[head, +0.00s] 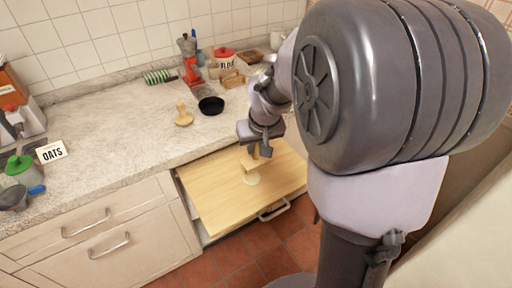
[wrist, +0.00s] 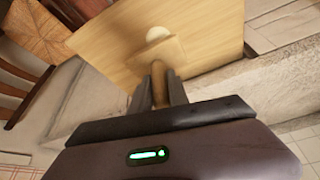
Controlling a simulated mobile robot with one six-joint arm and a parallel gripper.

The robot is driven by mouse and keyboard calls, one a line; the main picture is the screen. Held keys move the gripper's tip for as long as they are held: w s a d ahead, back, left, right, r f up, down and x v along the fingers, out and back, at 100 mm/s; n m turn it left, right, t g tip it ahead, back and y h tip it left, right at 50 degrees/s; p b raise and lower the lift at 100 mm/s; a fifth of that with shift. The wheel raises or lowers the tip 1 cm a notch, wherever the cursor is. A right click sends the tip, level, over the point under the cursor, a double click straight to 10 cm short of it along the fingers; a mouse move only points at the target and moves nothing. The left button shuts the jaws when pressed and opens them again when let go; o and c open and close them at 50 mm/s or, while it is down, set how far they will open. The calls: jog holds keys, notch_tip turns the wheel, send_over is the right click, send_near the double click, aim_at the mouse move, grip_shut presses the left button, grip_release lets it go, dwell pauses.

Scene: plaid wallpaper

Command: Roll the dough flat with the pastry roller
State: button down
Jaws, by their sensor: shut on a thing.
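My gripper (head: 263,150) is shut on the handle of the wooden pastry roller (head: 249,163), over the pull-out board. In the wrist view the roller's handle (wrist: 160,88) sits between my two dark fingers, and its broad wooden head extends beyond them. The dough (head: 252,180) is a small pale round piece on the light wooden board (head: 212,205). It also shows in the wrist view (wrist: 158,33), just past the roller's edge and partly hidden by it. I cannot tell whether the roller touches the dough.
The board lies over an open drawer with a metal handle (head: 273,211). The board's left part is clear.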

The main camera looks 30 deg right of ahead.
jog(key=shift+f, duration=0.1)
dwell(0.3)
jog(key=b+x, duration=0.2)
jog(key=x, duration=0.1)
jog(key=b+x, duration=0.2)
jog(key=shift+w+a+f, duration=0.15)
jog(key=shift+a+f, duration=0.05)
jog(key=shift+f, duration=0.2)
jog(key=shift+w+f+b, duration=0.2)
jog(key=shift+b, duration=0.1)
jog(key=shift+f+b, duration=0.3)
jog(key=shift+f, duration=0.15)
